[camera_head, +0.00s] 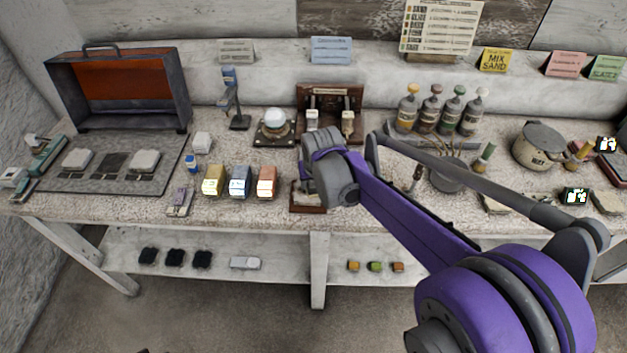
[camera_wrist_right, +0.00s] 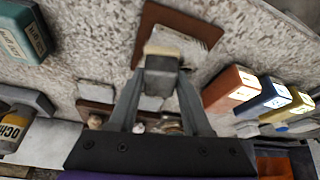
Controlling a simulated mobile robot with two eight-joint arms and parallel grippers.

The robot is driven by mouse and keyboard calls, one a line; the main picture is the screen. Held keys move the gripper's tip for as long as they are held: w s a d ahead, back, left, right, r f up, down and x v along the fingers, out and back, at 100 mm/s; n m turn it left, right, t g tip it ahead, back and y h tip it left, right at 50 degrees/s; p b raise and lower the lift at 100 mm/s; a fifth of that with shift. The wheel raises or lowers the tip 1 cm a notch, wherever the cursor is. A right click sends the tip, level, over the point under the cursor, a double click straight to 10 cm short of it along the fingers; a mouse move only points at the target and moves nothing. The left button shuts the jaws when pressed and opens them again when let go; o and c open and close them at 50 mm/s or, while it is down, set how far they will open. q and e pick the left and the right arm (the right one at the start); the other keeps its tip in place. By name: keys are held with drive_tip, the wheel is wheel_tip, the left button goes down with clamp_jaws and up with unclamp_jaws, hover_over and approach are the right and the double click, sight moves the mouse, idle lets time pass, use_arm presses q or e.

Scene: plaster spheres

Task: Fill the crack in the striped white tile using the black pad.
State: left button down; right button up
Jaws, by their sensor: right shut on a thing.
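My right gripper (camera_wrist_right: 163,80) is shut on a small grey block with a pale far edge (camera_wrist_right: 163,63), seen in the right wrist view. I cannot tell if this is the black pad. The block is over the near part of a pale tile (camera_wrist_right: 196,42) on a brown board (camera_wrist_right: 150,22); contact cannot be judged. In the head view the board (camera_head: 308,210) is partly behind my right wrist, which also hides the fingertips. Stripes and a crack cannot be made out. Black pads (camera_head: 174,258) lie on the lower shelf, and a dark pad (camera_head: 112,162) lies on the grey tray. My left gripper is out of view.
Yellow (camera_head: 214,181), blue (camera_head: 240,181) and orange (camera_head: 267,181) boxes stand left of the board. A lamp-like white sphere (camera_head: 274,118) and a brown rack (camera_head: 330,100) stand behind it. Several bottles (camera_head: 430,112) and a pot (camera_head: 538,148) stand to the right.

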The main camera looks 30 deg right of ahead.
drive_tip(key=shift+w+d+r, duration=0.1)
drive_tip(key=shift+w+d, duration=0.05)
drive_tip(key=shift+w, duration=0.2)
drive_tip(key=shift+w+d, duration=0.1)
drive_tip(key=shift+w, duration=0.3)
drive_tip(key=shift+s+a, duration=0.25)
drive_tip(key=shift+s, duration=0.5)
drive_tip(key=shift+s+a, duration=0.2)
drive_tip(key=shift+s, duration=0.5)
drive_tip(key=shift+w+d, duration=0.25)
drive_tip(key=shift+w, duration=0.5)
drive_tip(key=shift+w+d, duration=0.2)
drive_tip(key=shift+w, duration=0.55)
drive_tip(key=shift+s, duration=0.15)
drive_tip(key=shift+s+a+f, duration=0.1)
drive_tip(key=shift+s+a, duration=0.15)
drive_tip(key=shift+s, duration=0.45)
drive_tip(key=shift+s+a+f, duration=0.1)
drive_tip(key=shift+s+a, duration=0.15)
drive_tip(key=shift+s, duration=0.45)
